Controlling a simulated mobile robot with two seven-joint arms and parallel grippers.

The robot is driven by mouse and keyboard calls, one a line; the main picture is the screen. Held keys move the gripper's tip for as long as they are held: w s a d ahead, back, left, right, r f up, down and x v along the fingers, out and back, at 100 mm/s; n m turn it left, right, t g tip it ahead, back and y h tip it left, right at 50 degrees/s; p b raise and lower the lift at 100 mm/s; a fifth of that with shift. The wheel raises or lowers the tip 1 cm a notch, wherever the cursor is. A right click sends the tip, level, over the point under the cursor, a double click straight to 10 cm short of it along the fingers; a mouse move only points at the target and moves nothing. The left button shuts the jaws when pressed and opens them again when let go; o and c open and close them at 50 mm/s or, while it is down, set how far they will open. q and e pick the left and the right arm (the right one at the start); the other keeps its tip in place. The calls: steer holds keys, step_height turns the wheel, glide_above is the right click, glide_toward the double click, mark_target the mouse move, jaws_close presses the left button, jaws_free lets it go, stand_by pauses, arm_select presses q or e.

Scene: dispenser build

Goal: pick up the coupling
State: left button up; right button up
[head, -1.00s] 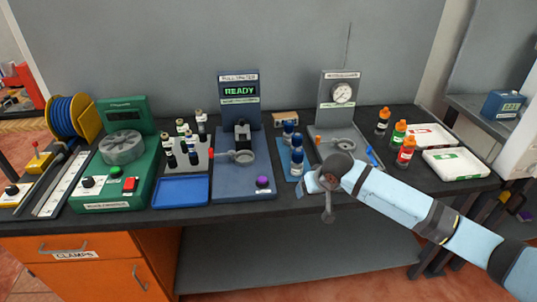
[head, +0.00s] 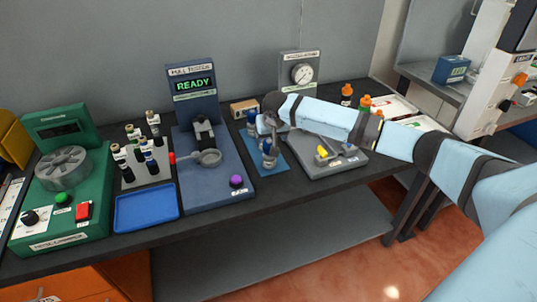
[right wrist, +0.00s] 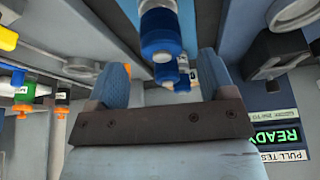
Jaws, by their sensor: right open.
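Blue-and-white cylindrical pieces that look like couplings stand on a small blue mat (head: 270,166) between the pull tester and the gauge stand. The front coupling (head: 269,155) stands just below my right gripper (head: 264,127), and another coupling (head: 252,120) is behind it, to the left. In the right wrist view my right gripper (right wrist: 160,88) is open, with a finger on each side. The nearer coupling (right wrist: 161,35) shows beyond and between the fingertips, with another just behind it. I see no contact with the fingers. My left gripper is out of view.
The pull tester (head: 215,178) with its READY display stands left of the mat. The gauge stand (head: 298,75) is to the right, with a yellow part (head: 322,152) on its base. A cardboard-coloured box (head: 244,108) is behind. A blue tray (head: 146,208) lies front left.

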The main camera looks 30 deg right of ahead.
mark_target(269, 141)
steer(key=x, duration=0.5)
steer(key=shift+a+f, duration=0.1)
steer(key=shift+f, duration=0.35)
steer(key=shift+r, duration=0.1)
steer(key=c, duration=1.3)
